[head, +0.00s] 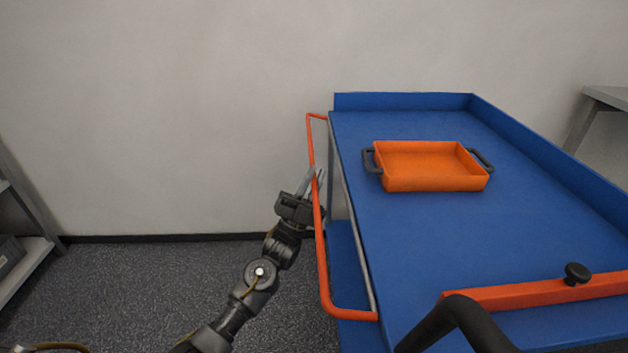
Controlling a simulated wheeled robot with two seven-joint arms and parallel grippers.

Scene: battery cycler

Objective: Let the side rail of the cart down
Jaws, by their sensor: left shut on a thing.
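The cart (415,250) is blue and flat-topped, with raised edges at the back and right, and fills the right half of the head view. Its side rail (322,265) is an orange-red tube along the cart's left side. Both ends bend in to the cart, and the long bar stands out to the left of the top's edge. My left gripper (315,180) is shut on the far half of the long bar, reaching it from the left. The fingers partly hide the bar there. My right gripper is not in view.
An orange tray (435,183) with dark handles sits on the cart top. An orange bar with a black knob (577,273) and a dark curved bar (462,313) are at the near end. Floor left of the cart is clear; grey shelving (25,265) stands far left.

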